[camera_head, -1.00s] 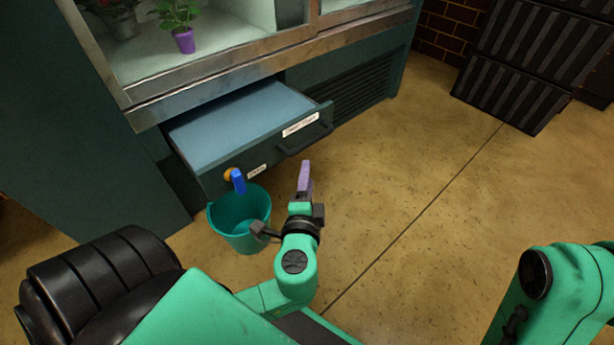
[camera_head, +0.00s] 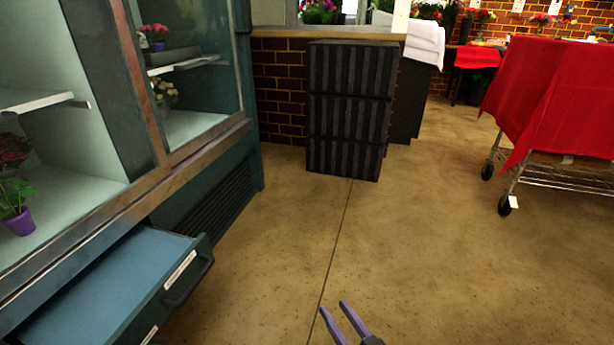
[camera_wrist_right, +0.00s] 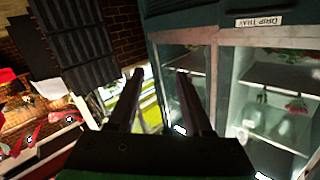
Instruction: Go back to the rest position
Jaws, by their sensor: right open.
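My right gripper (camera_head: 333,308) shows at the bottom of the head view, with its two purple fingers spread apart. It is over bare floor, to the right of the open drawer, with nothing between the fingers. In the right wrist view its two dark fingers (camera_wrist_right: 160,74) are also apart and empty. My left gripper is not in view.
The open drawer (camera_head: 105,290) juts from the display cooler (camera_head: 175,165) at left. Black crates (camera_head: 348,110) are stacked by a brick wall (camera_head: 278,90). A red-draped cart (camera_head: 555,95) stands at right. The floor (camera_head: 430,250) between is clear.

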